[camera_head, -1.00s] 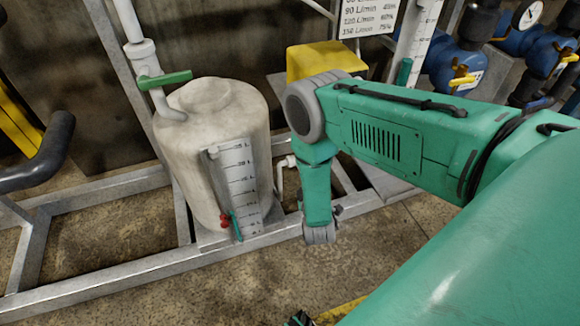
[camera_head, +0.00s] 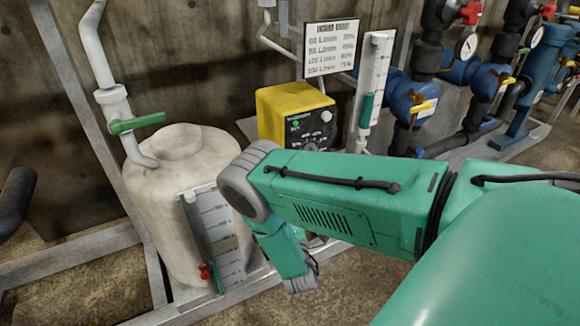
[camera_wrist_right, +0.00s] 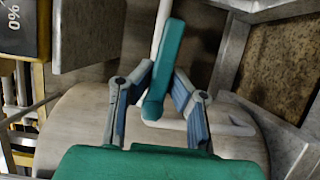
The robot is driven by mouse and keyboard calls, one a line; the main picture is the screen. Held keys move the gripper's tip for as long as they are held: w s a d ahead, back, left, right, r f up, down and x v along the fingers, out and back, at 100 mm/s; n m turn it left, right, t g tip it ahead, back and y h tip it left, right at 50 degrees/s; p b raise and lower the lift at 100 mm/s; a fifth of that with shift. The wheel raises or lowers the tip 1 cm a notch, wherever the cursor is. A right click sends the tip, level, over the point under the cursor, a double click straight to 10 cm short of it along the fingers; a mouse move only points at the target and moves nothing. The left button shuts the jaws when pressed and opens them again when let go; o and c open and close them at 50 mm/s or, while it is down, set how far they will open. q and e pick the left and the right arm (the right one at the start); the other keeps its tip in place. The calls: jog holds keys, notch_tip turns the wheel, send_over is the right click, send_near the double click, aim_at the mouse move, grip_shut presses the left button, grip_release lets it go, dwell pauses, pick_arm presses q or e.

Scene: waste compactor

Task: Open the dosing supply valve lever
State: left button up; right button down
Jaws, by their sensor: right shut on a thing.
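In the right wrist view, a green valve lever (camera_wrist_right: 166,55) stands between the two fingers of my right gripper (camera_wrist_right: 162,88). The gripper is shut on this lever, near its lower, rounded end. A white pipe (camera_wrist_right: 205,127) runs just behind it. In the head view my right arm reaches down beside the white tank (camera_head: 165,225), and its lower links hide the gripped lever. Another green lever (camera_head: 137,122) sits on the white pipe at the tank's top. My left gripper is not in view.
A yellow dosing pump (camera_head: 277,105) stands behind my arm. A white gauge tube (camera_head: 373,75) with a green handle is to its right. A red-and-green valve (camera_head: 208,272) is low on the tank front. Blue pipework (camera_head: 408,100) fills the right back.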

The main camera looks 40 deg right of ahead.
jog(key=shift+s+f, duration=0.2)
jog(key=shift+s, duration=0.1)
jog(key=c, duration=1.5)
grip_release()
jog(key=shift+r, duration=0.25)
jog(key=shift+w, duration=0.1)
jog(key=shift+a, duration=0.15)
jog(key=v, duration=1.2)
